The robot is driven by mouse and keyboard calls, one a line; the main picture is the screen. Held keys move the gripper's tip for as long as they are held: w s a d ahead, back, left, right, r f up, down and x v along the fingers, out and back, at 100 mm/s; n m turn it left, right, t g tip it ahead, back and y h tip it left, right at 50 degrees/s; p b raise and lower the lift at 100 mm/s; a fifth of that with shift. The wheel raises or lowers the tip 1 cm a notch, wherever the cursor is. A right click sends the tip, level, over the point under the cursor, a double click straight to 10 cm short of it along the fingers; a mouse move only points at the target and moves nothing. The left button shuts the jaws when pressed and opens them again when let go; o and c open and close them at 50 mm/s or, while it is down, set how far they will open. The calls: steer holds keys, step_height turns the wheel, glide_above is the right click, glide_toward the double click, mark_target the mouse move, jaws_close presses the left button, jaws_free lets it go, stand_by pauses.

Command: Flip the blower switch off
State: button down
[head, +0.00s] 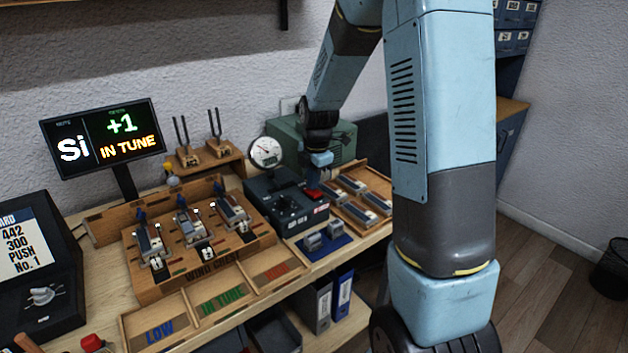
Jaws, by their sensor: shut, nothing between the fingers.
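A dark control box (287,207) stands on the bench to the right of the wind chest, with a round white gauge (265,152) above its back left. A small red part (313,194), which looks like the blower switch, shows at the box's right side. Its on or off position is too small to tell. My gripper (312,180) points down just above the red part and is shut with nothing in it. I cannot tell whether the fingertips touch the red part. A green machine (345,139) stands behind, partly hidden by my arm.
The wooden wind chest (205,265) carries several reed blocks. A wooden tray (378,228) of metal-topped blocks lies right of the control box, close to my gripper. A blue mat (324,249) with small blocks lies in front. A monitor (103,139) reads "Si +1 IN TUNE".

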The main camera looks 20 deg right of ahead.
steer(key=shift+s+d, duration=0.1)
steer(key=shift+s+d+r, duration=0.15)
steer(key=shift+s, duration=0.45)
step_height(320, 180, up, 14)
steer(key=w, duration=0.1)
steer(key=shift+w+a, duration=0.3)
steer(key=shift+w, duration=0.05)
stand_by(0.4)
